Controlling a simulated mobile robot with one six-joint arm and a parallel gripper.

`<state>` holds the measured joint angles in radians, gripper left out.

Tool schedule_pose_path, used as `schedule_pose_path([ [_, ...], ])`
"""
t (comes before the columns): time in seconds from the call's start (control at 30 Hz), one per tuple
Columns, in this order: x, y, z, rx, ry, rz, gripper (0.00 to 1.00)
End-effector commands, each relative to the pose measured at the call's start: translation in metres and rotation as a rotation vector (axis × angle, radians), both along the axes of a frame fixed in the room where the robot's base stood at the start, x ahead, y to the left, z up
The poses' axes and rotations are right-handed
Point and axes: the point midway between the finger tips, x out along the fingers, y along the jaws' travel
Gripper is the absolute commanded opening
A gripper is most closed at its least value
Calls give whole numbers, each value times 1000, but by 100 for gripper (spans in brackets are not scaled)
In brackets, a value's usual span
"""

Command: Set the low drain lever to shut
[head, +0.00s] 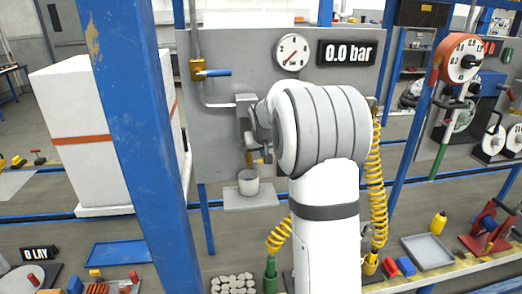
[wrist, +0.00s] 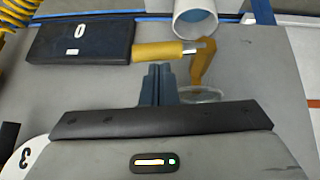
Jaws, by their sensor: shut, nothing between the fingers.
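The drain lever has a yellow handle (wrist: 158,51) that lies nearly level in the wrist view. Its right end meets a brass-coloured valve body (wrist: 203,62). In the head view only a small yellow-orange bit shows low on the panel beside my arm, and I cannot tell the lever's setting there. My gripper (wrist: 158,72) is shut and empty, with its fingertips just below the yellow handle in the wrist view. I cannot tell whether they touch it. My arm hides much of this area in the head view.
The grey panel (head: 215,135) carries a blue-handled lever (head: 217,73), a round gauge (head: 291,52) and a display (head: 347,52) reading 0.0 bar. A small cup (head: 248,182) stands on a ledge below. A blue post (head: 128,110) rises at left; a yellow coiled hose (head: 375,190) hangs at right.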

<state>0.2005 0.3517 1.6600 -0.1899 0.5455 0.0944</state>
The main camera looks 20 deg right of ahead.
Motion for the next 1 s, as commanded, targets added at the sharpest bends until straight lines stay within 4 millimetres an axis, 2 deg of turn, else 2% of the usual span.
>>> schedule_pose_path([
  [0.3, -2, -5, -18, 1, -1, -2, 0],
  [0.73, -5, -8, -21, 3, 14, -3, 0],
  [0.87, -4, -8, -14, 1, 15, -3, 0],
  [1.0, -1, -7, 12, 0, 5, 0, 0],
])
